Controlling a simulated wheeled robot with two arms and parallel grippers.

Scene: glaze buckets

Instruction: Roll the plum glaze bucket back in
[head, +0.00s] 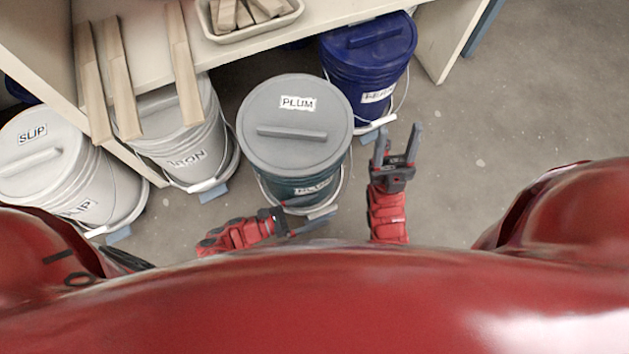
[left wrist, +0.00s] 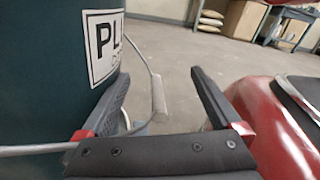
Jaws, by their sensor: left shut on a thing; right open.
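The plum glaze bucket (head: 290,155) has a grey lid labelled PLUM and a dark teal body. It stands upright in front of the shelf, between the iron bucket and the blue bucket. Its wire handle hangs down on my side with a pale grip (head: 322,212). In the left wrist view the bucket's teal side (left wrist: 45,65) is close at left, and the grip (left wrist: 158,98) shows between the fingers. My right gripper (head: 399,140) is open and empty, just right of the bucket.
A grey iron bucket (head: 185,125) and a white slip bucket (head: 50,165) stand at left. A dark blue bucket (head: 368,60) stands behind at right, under the shelf (head: 150,35). Wooden slats (head: 122,80) overhang the shelf edge near the iron bucket. Floor at right is clear.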

